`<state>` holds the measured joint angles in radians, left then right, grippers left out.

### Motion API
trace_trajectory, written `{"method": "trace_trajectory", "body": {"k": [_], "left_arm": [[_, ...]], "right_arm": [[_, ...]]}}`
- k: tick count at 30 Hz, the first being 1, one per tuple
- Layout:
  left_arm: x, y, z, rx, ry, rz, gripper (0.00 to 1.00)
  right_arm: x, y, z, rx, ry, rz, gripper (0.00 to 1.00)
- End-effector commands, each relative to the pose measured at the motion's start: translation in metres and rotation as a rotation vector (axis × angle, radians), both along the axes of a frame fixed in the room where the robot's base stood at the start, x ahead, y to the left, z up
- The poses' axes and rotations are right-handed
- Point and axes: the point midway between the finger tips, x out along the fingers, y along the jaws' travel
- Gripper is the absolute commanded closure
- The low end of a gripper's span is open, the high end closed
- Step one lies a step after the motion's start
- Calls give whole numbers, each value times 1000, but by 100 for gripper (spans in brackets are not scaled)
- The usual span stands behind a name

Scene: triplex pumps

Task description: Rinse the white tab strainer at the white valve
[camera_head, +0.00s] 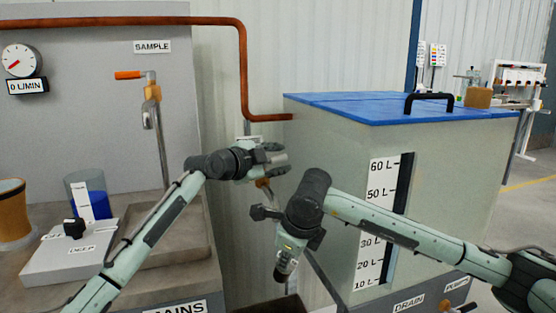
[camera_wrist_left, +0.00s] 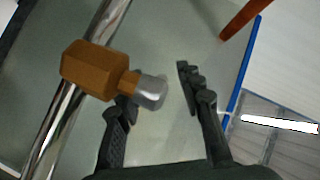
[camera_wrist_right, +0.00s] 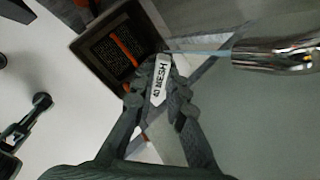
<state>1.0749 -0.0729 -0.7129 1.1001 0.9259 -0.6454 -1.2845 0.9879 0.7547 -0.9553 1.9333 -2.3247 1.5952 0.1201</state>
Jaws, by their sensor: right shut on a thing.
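My right gripper (camera_head: 285,268) points down in front of the tank, and it also shows in the right wrist view (camera_wrist_right: 162,88). It is shut on the white tab (camera_wrist_right: 160,80), which carries dark lettering ending in "MESH". The strainer body below the tab is mostly hidden. A chrome spout (camera_wrist_right: 275,57) lies right of the tab, with a thin pale bluish streak between them. My left gripper (camera_head: 276,158) is open by the tank's left side. In the left wrist view, a brass valve body (camera_wrist_left: 95,69) with a grey end (camera_wrist_left: 150,91) reaches between its spread fingers.
The tank (camera_head: 335,170) has a blue lid (camera_head: 385,105) and a litre scale. A copper pipe (camera_head: 243,75) runs down to it. The left bench holds a sample tap (camera_head: 150,95) and a blue-filled beaker (camera_head: 95,205).

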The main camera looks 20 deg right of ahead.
Motion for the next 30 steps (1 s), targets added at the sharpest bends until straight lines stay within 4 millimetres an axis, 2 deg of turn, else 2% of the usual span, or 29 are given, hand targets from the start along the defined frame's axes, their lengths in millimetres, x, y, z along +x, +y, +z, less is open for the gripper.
{"method": "trace_trajectory", "body": {"k": [1,6,9,22,30], "left_arm": [[0,0,0,0,0,0,70],[0,1,0,1,0,1,91],[0,1,0,1,0,1,100],[0,1,-1,3,3,-15,100],[-6,0,-2,2,10,-171,100]], "right_arm": [[0,0,0,1,-1,0,100],[0,0,0,1,-1,0,100],[0,0,0,1,-1,0,100],[0,0,0,1,-1,0,100],[0,0,0,1,-1,0,100]]}}
